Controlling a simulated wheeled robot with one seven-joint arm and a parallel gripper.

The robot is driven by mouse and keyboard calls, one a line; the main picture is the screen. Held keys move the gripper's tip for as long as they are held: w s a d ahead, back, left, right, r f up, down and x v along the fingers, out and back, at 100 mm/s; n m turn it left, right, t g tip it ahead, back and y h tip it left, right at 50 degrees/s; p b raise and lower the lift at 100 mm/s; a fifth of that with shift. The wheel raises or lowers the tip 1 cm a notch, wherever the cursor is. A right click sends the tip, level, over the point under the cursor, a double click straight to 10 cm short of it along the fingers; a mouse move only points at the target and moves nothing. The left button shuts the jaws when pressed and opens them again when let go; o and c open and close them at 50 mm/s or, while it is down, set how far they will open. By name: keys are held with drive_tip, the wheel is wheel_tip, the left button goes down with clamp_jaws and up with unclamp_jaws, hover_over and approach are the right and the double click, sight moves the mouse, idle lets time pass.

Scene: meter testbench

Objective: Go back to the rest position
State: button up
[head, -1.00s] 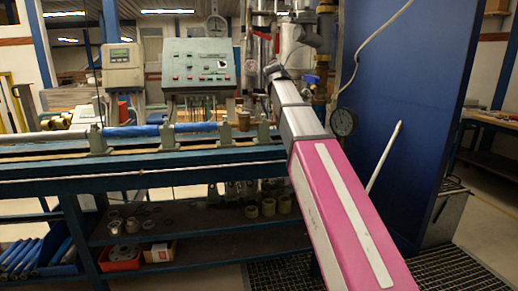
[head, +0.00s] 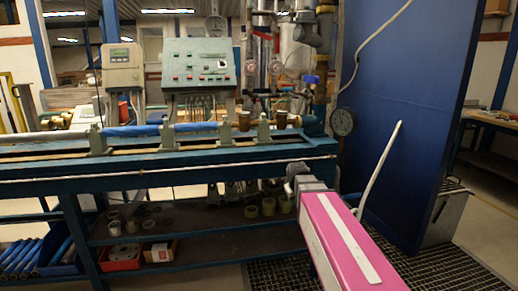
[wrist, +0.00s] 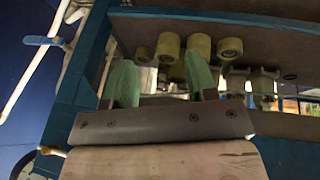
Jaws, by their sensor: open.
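My gripper (wrist: 163,85) shows in the wrist view with its two green fingers apart and nothing between them. Beyond the fingers are the bench's lower shelf and several round fittings. In the head view my pink arm reaches up from the bottom right, and its far end is in front of the right end of the bench, below the bench top. The fingers themselves cannot be made out in the head view.
The blue test bench (head: 200,163) carries a blue pipe (head: 135,130) in clamps. A green control box (head: 198,65) stands above it. A blue panel (head: 425,110) and a gauge (head: 343,122) are at the right. Round fittings (head: 268,206) sit on the lower shelf. Floor grating (head: 440,268) lies at right.

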drive_tip(key=s+d+f+m+g, duration=0.1)
drive_tip(key=s+f+m+g, duration=0.1)
drive_tip(key=s+f, duration=0.5)
drive_tip(key=s+d+f+m+g+y, duration=0.1)
drive_tip(key=s+f+g, duration=0.1)
drive_tip(key=s+f, duration=0.6)
drive_tip(key=shift+s+d+f+m, duration=0.25)
drive_tip(key=shift+s+m, duration=0.15)
drive_tip(key=shift+s, duration=0.45)
